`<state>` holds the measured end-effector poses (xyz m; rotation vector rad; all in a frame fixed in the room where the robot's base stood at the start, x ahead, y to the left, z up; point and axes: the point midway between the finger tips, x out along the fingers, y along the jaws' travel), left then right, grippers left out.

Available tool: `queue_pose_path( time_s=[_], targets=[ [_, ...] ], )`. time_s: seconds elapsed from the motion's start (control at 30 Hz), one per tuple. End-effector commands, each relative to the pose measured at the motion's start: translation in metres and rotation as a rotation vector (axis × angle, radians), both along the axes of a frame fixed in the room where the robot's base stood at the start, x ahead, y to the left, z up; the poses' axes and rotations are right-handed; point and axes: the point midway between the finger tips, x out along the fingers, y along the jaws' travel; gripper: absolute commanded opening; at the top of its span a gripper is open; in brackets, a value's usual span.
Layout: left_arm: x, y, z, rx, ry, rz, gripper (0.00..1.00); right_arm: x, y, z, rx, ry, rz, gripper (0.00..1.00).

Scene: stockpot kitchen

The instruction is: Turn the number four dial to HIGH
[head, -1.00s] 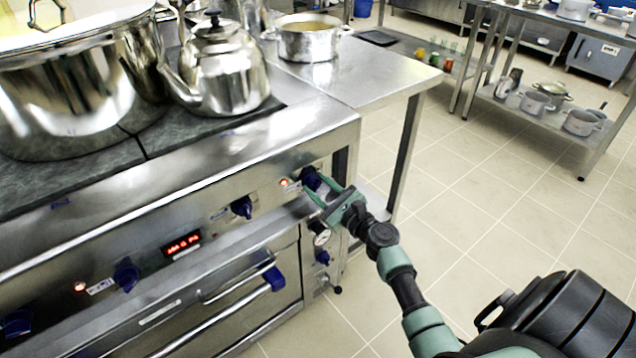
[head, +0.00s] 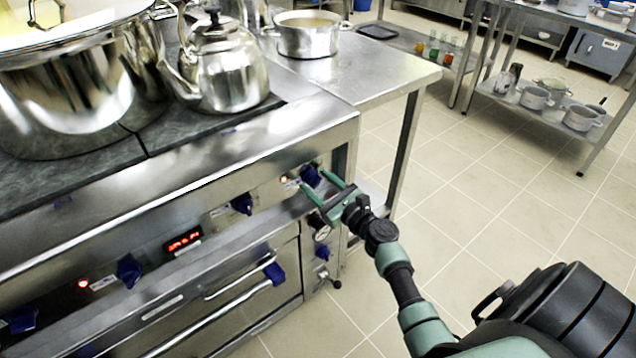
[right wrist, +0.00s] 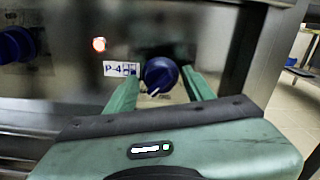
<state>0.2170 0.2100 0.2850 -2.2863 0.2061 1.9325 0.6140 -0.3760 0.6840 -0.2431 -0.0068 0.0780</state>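The number four dial is a dark blue knob (head: 311,176) at the right end of the stove's front panel. In the right wrist view the dial (right wrist: 160,73) sits beside a "P-4" label (right wrist: 121,69), with its white mark pointing down and slightly left. My right gripper (head: 313,179) is open, its two green fingers on either side of the dial. In the right wrist view there is a visible gap between the dial and each finger. My left gripper is not in view.
A lit red lamp (right wrist: 99,44) is left of the label. Other blue knobs (head: 242,203) line the panel, and a smaller knob (head: 323,253) is below. A kettle (head: 222,62) and a large stockpot (head: 75,85) stand on the stove.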

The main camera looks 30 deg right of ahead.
Motion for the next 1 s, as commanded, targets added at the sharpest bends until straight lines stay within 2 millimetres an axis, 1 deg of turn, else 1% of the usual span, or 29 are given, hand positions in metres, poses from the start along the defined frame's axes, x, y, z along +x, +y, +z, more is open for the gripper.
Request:
queue_pose_path(
  time_s=[0.27, 0.37, 0.47, 0.7, 0.8, 0.9, 1.0],
  targets=[
    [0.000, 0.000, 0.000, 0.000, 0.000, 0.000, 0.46, 0.000, 0.000, 0.001, -0.003, -0.002, 0.000, 0.58],
    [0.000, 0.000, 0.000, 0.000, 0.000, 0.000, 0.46, -0.003, 0.000, 0.001, -0.003, -0.001, 0.000, 0.58],
    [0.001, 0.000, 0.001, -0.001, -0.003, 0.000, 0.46, -0.015, -0.001, 0.000, -0.002, 0.000, 0.000, 0.58],
    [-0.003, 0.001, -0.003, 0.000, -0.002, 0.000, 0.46, -0.057, -0.004, 0.000, -0.002, 0.001, 0.000, 0.58],
    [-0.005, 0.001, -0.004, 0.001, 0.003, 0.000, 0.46, -0.069, -0.005, 0.000, -0.001, 0.000, -0.001, 0.58],
    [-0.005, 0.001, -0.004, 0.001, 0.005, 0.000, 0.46, -0.076, -0.006, 0.000, -0.001, 0.000, -0.001, 0.58],
    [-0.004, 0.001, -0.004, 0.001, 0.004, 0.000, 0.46, -0.078, -0.006, 0.001, -0.001, -0.002, 0.000, 0.58]
  ],
)
